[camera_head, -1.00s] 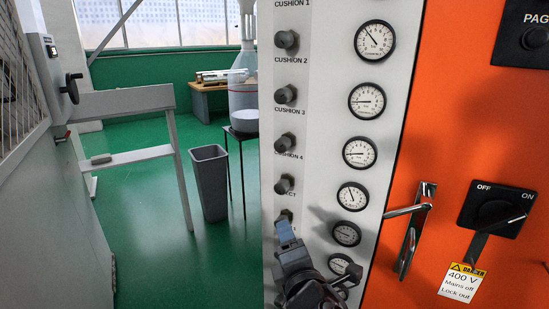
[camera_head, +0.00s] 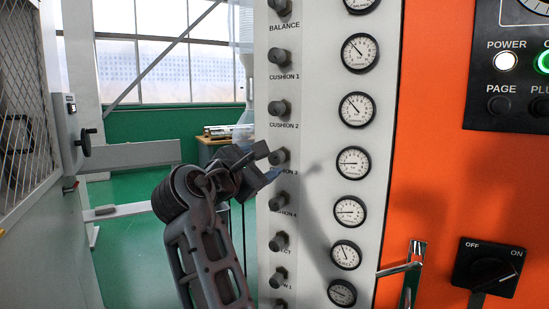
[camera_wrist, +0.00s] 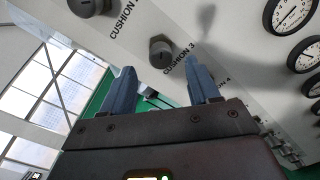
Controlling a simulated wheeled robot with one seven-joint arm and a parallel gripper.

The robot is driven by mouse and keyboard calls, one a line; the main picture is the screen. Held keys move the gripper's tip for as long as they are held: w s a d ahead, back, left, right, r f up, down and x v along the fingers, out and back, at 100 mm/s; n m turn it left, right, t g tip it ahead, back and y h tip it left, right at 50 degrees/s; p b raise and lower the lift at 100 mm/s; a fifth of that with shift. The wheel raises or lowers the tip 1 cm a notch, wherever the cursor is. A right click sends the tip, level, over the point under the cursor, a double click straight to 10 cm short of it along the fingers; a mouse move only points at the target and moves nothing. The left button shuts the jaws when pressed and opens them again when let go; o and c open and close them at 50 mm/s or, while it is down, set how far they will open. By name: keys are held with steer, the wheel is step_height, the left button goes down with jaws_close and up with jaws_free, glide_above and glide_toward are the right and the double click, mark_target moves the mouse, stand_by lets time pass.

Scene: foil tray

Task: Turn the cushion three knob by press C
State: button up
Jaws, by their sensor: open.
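The grey-white panel of the press (camera_head: 317,75) carries a column of dark round knobs with printed labels. The cushion three knob (camera_head: 280,157) has its label just below it, partly covered by my gripper. My gripper (camera_head: 267,162) is just left of this knob, with its fingers open and pointing at it. In the wrist view the cushion three knob (camera_wrist: 162,52) shows whole, beyond and between the two blue-grey fingertips of my gripper (camera_wrist: 160,68). Its face has a short dark slot. The fingers look empty; whether they touch the knob I cannot tell, but a gap shows.
The cushion two knob (camera_head: 279,107) is above and the cushion four knob (camera_head: 277,202) below, both close. A column of gauges (camera_head: 353,162) runs to the right. A metal handle (camera_head: 412,267) stands out from the orange door.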

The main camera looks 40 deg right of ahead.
mark_target(275, 158)
steer(key=shift+p+x, duration=0.3)
steer(key=shift+x, duration=3.2)
steer(key=c, duration=1)
